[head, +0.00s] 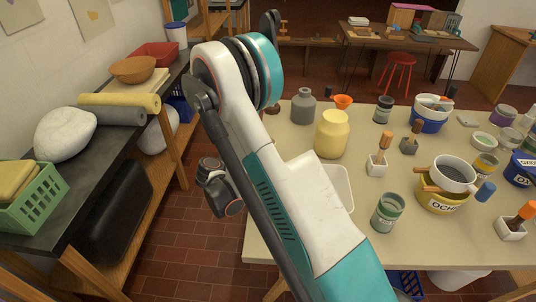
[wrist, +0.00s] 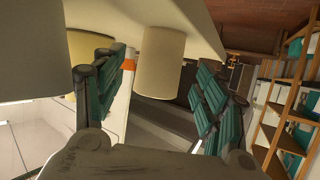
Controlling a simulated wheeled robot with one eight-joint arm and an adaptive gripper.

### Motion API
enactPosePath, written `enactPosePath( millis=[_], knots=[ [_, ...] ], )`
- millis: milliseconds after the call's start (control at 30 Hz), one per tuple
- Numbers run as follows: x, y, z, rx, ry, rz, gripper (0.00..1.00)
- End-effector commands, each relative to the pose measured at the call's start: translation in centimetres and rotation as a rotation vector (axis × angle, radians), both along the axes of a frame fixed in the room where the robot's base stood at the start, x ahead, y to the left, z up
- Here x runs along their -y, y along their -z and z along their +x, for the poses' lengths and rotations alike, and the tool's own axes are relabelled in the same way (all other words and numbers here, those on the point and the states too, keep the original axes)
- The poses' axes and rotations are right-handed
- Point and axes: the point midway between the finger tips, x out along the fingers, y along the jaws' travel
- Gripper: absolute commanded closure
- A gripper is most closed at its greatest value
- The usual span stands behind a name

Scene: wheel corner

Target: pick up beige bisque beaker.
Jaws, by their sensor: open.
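A plain beige cylinder, which looks like the beige bisque beaker (wrist: 163,65), shows in the wrist view between my two fingers. My gripper (wrist: 158,78) is open, with one teal-padded finger on each side of it and a visible gap to the right finger. I cannot tell whether the beaker is within the fingers' reach or just beyond the tips. In the head view my arm covers the middle of the scene, and I cannot make out the beaker or my fingers there.
A yellow jar (head: 331,135), a grey bottle (head: 303,106) and a green-grey jar (head: 387,213) stand on the cream table (head: 285,150). A pale bin (head: 340,184) is partly behind my arm. Pots and brush holders crowd the right side. A dark shelf bench (head: 110,155) runs along the left.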

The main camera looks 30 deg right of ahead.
Motion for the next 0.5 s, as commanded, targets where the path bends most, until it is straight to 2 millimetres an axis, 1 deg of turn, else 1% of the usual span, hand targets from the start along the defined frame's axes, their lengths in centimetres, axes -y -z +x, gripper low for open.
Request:
enactPosePath(
  millis=[267,500],
  knots=[
    [1.4,0.7,0.6,0.000,0.001,0.000,0.34],
    [4.3,2.0,2.0,0.000,0.002,0.001,0.34]
  ],
)
